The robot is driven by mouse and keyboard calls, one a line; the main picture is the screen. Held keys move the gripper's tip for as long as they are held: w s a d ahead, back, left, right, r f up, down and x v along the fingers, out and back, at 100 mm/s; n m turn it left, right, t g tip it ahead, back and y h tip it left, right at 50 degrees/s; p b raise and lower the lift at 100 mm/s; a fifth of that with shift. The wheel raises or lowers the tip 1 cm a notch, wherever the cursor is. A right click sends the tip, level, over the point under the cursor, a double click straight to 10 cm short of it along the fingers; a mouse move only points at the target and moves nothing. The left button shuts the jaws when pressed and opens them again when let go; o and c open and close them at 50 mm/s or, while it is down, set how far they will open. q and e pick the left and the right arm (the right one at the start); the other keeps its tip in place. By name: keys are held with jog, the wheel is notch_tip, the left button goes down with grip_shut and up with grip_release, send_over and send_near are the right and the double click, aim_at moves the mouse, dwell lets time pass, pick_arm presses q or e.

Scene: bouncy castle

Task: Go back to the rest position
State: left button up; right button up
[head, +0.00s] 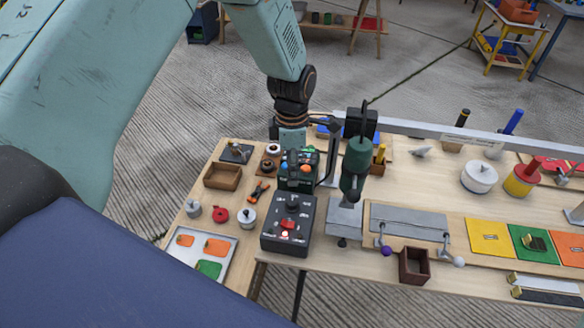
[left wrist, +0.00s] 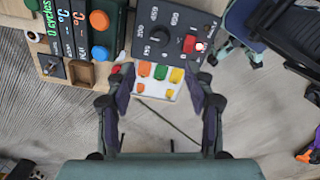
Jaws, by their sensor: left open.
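My left gripper (left wrist: 160,76) is open in the left wrist view, its two dark fingers spread with nothing between them. A tray of coloured pieces (left wrist: 157,95) shows beyond the fingertips, apart from them. In the head view my teal left arm comes in from the left, bends at the top and reaches down over the workbench near the control boxes. I cannot make out its fingers there. My right gripper shows in neither view.
The workbench (head: 460,213) carries a control box (head: 275,240) with a red switch, a box with coloured buttons (head: 298,182), a drill-like tool (head: 357,158) on a stand, and a wooden tray (head: 222,177). Concrete floor (head: 150,165) lies bare left of the bench.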

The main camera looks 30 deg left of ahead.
pick_arm(q)
jog(key=s+f+m, duration=0.4)
jog(key=s+f, duration=0.1)
jog(key=s+f+m, duration=0.2)
jog(key=s+f, duration=0.1)
jog(key=shift+s+d, duration=0.1)
jog(key=shift+d, duration=0.25)
jog(key=s+f+m, duration=0.2)
jog(key=s+m, duration=0.7)
jog(key=s, duration=0.4)
jog(key=s+f+m, duration=0.3)
jog(key=s+m, duration=0.5)
jog(key=s, duration=0.4)
notch_tip(320, 180, down, 15)
jog(key=b, duration=1.4)
jog(key=shift+w+d+r+m+b, duration=0.2)
jog(key=shift+d+m+b, duration=0.1)
jog(key=shift+d+b, duration=0.05)
